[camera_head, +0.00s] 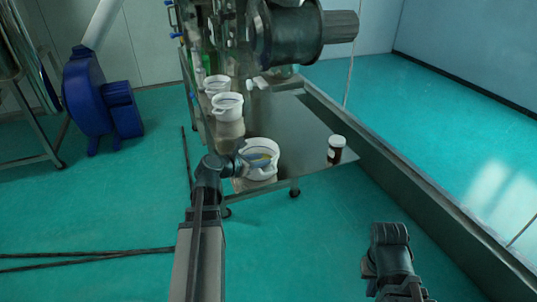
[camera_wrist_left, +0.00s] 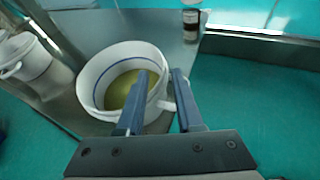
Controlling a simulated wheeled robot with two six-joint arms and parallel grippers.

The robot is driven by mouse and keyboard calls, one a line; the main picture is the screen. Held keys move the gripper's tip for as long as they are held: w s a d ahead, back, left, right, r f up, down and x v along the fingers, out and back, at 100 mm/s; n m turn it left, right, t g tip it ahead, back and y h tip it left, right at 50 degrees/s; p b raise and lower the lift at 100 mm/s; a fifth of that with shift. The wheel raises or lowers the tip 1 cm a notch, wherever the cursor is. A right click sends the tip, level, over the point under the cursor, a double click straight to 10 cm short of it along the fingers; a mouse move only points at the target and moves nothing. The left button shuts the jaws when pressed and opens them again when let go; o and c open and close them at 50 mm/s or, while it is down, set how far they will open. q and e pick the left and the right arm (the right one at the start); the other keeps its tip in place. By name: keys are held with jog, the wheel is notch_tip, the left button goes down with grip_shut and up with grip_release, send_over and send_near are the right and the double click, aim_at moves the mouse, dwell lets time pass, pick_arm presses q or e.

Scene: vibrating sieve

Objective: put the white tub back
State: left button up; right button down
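A white tub (camera_head: 262,147) with a handle and yellowish contents stands at the front end of the steel table; it also shows in the left wrist view (camera_wrist_left: 95,72). My left gripper (camera_head: 255,162) reaches it from the left. In the left wrist view my left gripper (camera_wrist_left: 160,74) straddles the tub's right rim near the handle, one finger over the inside and one outside. A gap shows between the fingers, so it looks open. My right arm's end (camera_head: 390,240) is at the lower right, away from the table; its fingers cannot be made out.
Two more white tubs (camera_head: 228,104) (camera_head: 216,84) stand farther back on the table (camera_head: 285,125). A brown jar with a white lid (camera_head: 335,150) stands at its right edge. A machine with a motor (camera_head: 290,35) hangs over the back. A blue blower (camera_head: 95,100) is on the left floor.

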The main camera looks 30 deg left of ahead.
pick_arm(q)
jog(key=p+v, duration=0.1)
jog(key=v, duration=0.5)
jog(key=shift+p, duration=0.35)
jog(key=s+d+f+m+g+h, duration=0.1)
jog(key=d+f+m+g, duration=0.3)
jog(key=d+m, duration=0.55)
jog(key=s+d+f+m+g+h, duration=0.15)
jog(key=d+f+m+g, duration=0.45)
jog(key=d, duration=0.7)
jog(key=s+d+f+m+g+y, duration=0.3)
jog(key=s+d+m+y, duration=0.4)
jog(key=m, duration=1.3)
jog(key=shift+s+d, duration=2.15)
jog(key=shift+s, duration=0.45)
jog(key=shift+m, duration=0.25)
